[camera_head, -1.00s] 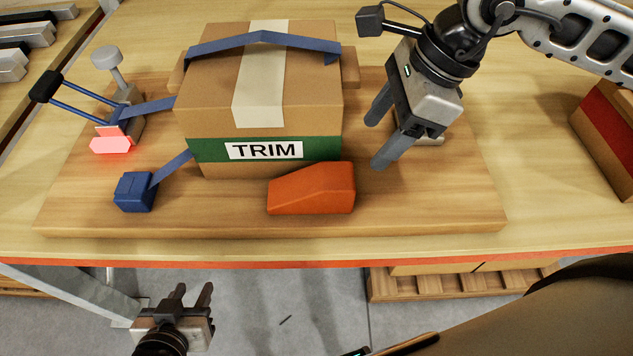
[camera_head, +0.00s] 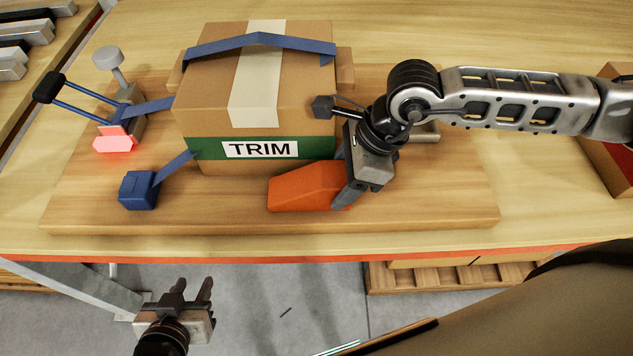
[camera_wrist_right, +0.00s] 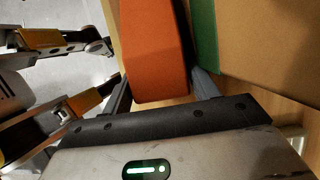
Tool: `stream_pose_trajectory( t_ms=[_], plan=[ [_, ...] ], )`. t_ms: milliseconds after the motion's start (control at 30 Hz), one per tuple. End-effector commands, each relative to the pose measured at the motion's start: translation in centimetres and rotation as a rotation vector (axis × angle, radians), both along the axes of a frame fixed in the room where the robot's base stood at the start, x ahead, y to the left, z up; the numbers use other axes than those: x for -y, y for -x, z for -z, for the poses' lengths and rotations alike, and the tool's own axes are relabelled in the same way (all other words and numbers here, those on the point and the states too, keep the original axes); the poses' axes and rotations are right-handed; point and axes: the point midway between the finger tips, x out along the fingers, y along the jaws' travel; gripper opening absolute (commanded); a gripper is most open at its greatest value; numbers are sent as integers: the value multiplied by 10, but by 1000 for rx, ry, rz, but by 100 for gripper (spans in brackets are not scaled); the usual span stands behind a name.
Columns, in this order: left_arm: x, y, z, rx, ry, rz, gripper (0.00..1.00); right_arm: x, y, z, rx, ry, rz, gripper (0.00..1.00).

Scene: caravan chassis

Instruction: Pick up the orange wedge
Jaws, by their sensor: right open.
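The orange wedge (camera_head: 300,188) lies on the wooden board in front of the TRIM box, close to its green band. My right gripper (camera_head: 343,190) is down at the wedge's right end. In the right wrist view the wedge (camera_wrist_right: 155,50) sits between the two open fingers (camera_wrist_right: 160,88), one finger on its left and one between it and the box. I cannot tell whether the fingers touch it. My left gripper (camera_head: 187,290) is below the table's front edge, away from the wedge, with its two fingers apart and nothing between them.
The cardboard TRIM box (camera_head: 210,100) stands behind the wedge with a blue strap (camera_head: 260,40) over it. A blue buckle block (camera_head: 138,190) and a glowing red piece (camera_head: 115,142) lie to the left. The wooden board (camera_head: 420,212) is clear at front right.

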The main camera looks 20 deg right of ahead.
Motion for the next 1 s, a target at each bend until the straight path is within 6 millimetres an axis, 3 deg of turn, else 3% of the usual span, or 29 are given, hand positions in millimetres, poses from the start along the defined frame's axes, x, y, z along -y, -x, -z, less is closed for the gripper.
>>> stream_pose_trajectory(
  t_ms=[133, 267, 600, 1000],
  plan=[
    [0, 0, 1, 0, 0, -1, 36, 0, 0, 0, 0, -1, -1, 57],
    [0, 0, 1, -1, 0, -1, 36, 0, 0, 0, 0, -1, -1, 23],
    [0, 3, 4, -8, 0, -2, 36, 0, -1, -8, 5, -2, -2, 23],
    [1, 4, 9, -7, 5, 0, 36, -1, -1, -82, 6, -2, -2, 23]
  ],
)
